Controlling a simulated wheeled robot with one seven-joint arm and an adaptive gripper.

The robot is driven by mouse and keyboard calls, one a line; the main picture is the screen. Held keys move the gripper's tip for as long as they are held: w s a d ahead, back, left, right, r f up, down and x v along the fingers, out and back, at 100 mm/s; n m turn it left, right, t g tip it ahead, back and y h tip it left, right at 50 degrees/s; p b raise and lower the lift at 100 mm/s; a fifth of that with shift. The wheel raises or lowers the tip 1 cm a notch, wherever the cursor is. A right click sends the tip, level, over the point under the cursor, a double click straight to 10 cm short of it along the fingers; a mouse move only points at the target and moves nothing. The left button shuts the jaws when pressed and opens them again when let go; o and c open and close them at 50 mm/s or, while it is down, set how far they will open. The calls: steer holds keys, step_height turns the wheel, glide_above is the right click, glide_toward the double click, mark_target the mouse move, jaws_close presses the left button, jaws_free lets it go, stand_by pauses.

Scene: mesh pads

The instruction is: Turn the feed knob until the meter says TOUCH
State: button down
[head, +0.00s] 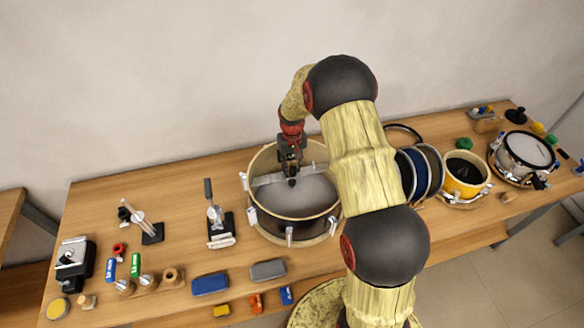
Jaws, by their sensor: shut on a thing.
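A large drum (289,229) with a pale top and dark side stands in the middle of the table. A grey metal bar (268,179) lies across its opening. My gripper (291,180) points down over the bar, shut on a small dark part that looks like the feed knob. My gripper hides most of that part. I cannot make out a meter or any reading, and the right side of the drum is partly behind my arm.
Blue (210,284) and grey (268,270) cases lie in front. A yellow drum (463,178) and a snare drum (524,153) stand at right.

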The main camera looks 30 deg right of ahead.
mark_target(292, 169)
stand_by(0.4)
steer(key=c, duration=1.5)
jaws_free()
step_height(292, 169, up, 12)
